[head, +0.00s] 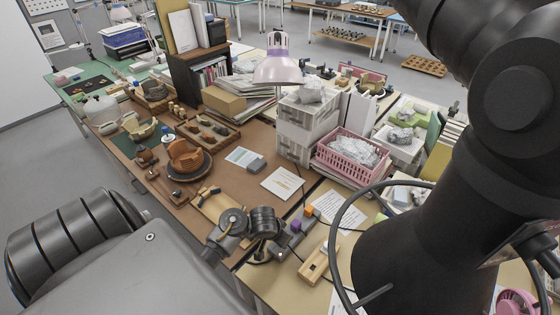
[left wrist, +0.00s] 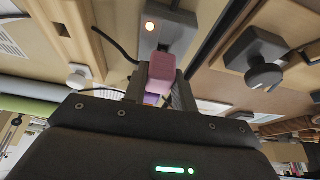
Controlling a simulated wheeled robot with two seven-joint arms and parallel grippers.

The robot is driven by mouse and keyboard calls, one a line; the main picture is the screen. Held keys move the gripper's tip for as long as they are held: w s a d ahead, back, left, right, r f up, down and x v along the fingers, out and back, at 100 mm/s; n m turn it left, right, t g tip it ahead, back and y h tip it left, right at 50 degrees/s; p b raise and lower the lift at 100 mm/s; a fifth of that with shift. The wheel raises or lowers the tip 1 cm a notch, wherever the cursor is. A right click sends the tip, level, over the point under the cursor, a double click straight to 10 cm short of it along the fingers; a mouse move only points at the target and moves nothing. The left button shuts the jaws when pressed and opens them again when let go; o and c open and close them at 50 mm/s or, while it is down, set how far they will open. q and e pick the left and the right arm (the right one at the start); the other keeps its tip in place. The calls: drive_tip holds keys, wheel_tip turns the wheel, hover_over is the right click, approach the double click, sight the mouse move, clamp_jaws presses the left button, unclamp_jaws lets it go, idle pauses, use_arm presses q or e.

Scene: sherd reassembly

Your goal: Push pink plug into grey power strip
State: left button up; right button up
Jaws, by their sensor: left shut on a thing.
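The pink plug (left wrist: 161,67) sits between the fingers of my left gripper (left wrist: 162,80) in the left wrist view, and the gripper is shut on it. The grey power strip (left wrist: 172,33) lies just beyond the plug, with a round orange light lit at its far end. The plug's far end overlaps the strip in this view. I cannot tell whether it touches the strip or how deep it sits. A purple patch shows below the plug between the fingers. In the head view my left arm reaches the table, and its wrist hides the plug. My right gripper is out of view.
A dark grey block with a round knob (left wrist: 262,65) stands right of the strip in the left wrist view. A pink basket (head: 350,153) stands behind.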

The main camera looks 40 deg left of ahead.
use_arm(q)
drive_tip(key=shift+f+b, duration=0.75)
drive_tip(key=shift+f, duration=0.2)
idle(0.5)
drive_tip(key=o, duration=1.4)
drive_tip(key=shift+r, duration=0.1)
wheel_tip(320, 180, up, 5)
drive_tip(key=p, duration=0.6)
drive_tip(key=shift+r, duration=0.2)
drive_tip(key=shift+r+p, duration=0.65)
drive_tip(key=shift+r, duration=0.65)
